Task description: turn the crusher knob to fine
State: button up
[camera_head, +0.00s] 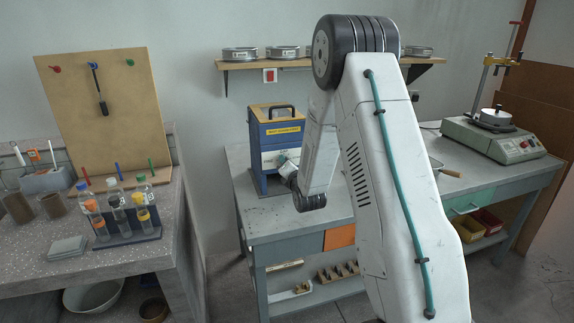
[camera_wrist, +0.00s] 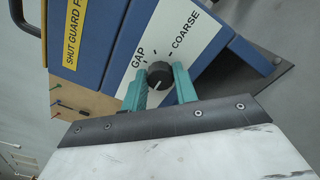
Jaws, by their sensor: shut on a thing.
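The blue crusher (camera_head: 268,133) stands on the grey bench, with a yellow label and a black handle on top. In the wrist view, its white dial plate (camera_wrist: 187,30) reads GAP and COARSE; no FINE lettering shows. The round black knob (camera_wrist: 159,73) sits on the plate between the two teal fingers of my gripper (camera_wrist: 160,84). The fingers are shut on the knob, one on each side. Its pointer direction is too small to tell surely. In the head view, my wrist is at the crusher's front, and the knob is hidden.
A speckled bench on the left holds a tube rack (camera_head: 133,232) and a pegboard (camera_head: 112,113). A shelf (camera_head: 300,64) with sieves hangs behind. A balance (camera_head: 492,138) stands at the right end of the grey bench (camera_head: 290,220). Bare bench lies before the crusher.

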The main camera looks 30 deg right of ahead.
jog(key=o, duration=1)
jog(key=shift+c, duration=0.2)
jog(key=v, duration=0.8)
jog(key=shift+w, duration=0.1)
